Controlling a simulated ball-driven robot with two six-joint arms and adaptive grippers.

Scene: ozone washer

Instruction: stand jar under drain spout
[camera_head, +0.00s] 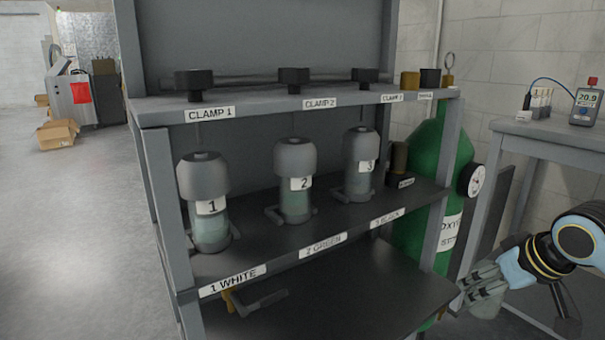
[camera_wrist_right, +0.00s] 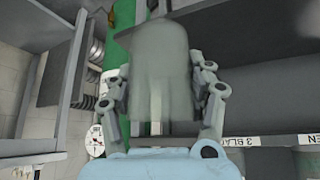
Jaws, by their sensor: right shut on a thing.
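My right gripper (camera_head: 484,284) is at the lower right of the head view, beside the rack and the green cylinder. It is shut on a translucent grey jar (camera_wrist_right: 160,60), which fills the middle of the right wrist view between the two fingers (camera_wrist_right: 162,98). In the head view the jar (camera_head: 488,304) shows only partly, behind the fingers. A small yellow spout (camera_head: 228,302) hangs under the middle shelf at the left, below the vessel marked 1 (camera_head: 209,238); its lower end is hard to make out. My left gripper is not in view.
Vessels 2 (camera_head: 295,206) and 3 (camera_head: 360,180) stand on the middle shelf (camera_head: 262,240). The green cylinder (camera_head: 425,190) with a gauge (camera_head: 475,180) stands at the rack's right. A side table (camera_head: 555,132) is farther right.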

